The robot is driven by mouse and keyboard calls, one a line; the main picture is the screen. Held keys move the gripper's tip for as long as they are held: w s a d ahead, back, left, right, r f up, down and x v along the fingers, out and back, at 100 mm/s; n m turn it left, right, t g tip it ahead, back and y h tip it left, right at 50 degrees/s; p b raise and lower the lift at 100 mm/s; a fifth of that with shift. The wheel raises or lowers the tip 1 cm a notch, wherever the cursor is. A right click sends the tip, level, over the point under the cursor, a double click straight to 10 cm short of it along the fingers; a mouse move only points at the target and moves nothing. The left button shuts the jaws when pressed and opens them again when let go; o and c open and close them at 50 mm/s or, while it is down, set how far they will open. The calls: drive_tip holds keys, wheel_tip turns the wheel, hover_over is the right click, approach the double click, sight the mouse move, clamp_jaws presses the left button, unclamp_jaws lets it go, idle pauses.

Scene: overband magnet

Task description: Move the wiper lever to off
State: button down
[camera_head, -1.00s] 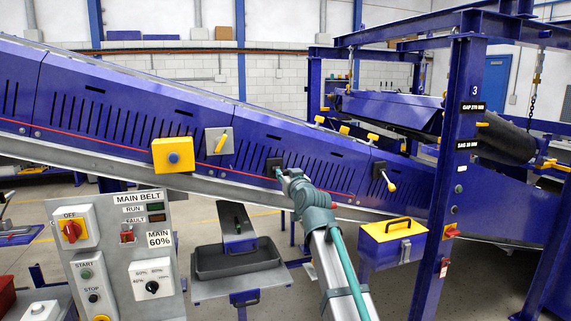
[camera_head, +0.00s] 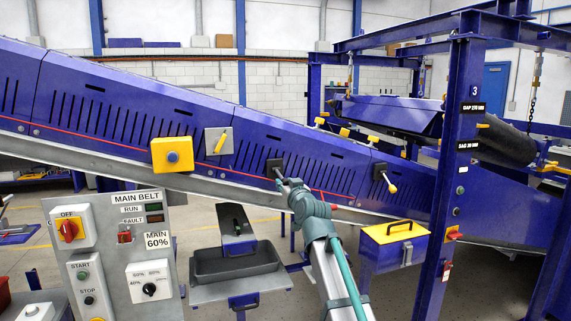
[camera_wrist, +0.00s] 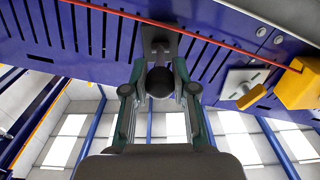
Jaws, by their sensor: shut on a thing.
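A lever with a round black knob (camera_wrist: 160,82) stands on a dark square plate (camera_head: 274,167) on the blue conveyor side; no label shows on it. My gripper (camera_wrist: 160,90) is shut around the knob, one finger on each side, in the wrist view. In the head view my gripper (camera_head: 281,181) is small at the plate, and the knob is hidden by it. A second lever with a pale yellow knob (camera_head: 392,188) sits on another dark plate to the right, pointing down and right, apart from my gripper.
To the left are a yellow box with a blue button (camera_head: 172,155) and a grey plate with a yellow handle (camera_head: 219,141). A red cord (camera_wrist: 190,35) runs close past the lever plate. A yellow-lidded blue box (camera_head: 394,232) stands to the right, a control panel (camera_head: 125,260) at front left.

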drive_tip(key=shift+w+f+b, duration=0.1)
drive_tip(key=shift+f+b, duration=0.3)
drive_tip(key=shift+f, duration=0.5)
drive_tip(key=shift+w+a+f+b, duration=0.1)
drive_tip(key=shift+w+f+b, duration=0.15)
drive_tip(key=shift+f+b, duration=0.3)
drive_tip(key=shift+w+a+f+b, duration=0.1)
drive_tip(key=shift+w+f+b, duration=0.1)
drive_tip(key=shift+f+b, duration=0.25)
drive_tip(key=c, duration=1.4)
unclamp_jaws()
drive_tip(key=o, duration=0.5)
drive_tip(key=shift+o, duration=0.2)
drive_tip(key=shift+r, duration=0.1)
drive_tip(key=v, duration=0.7)
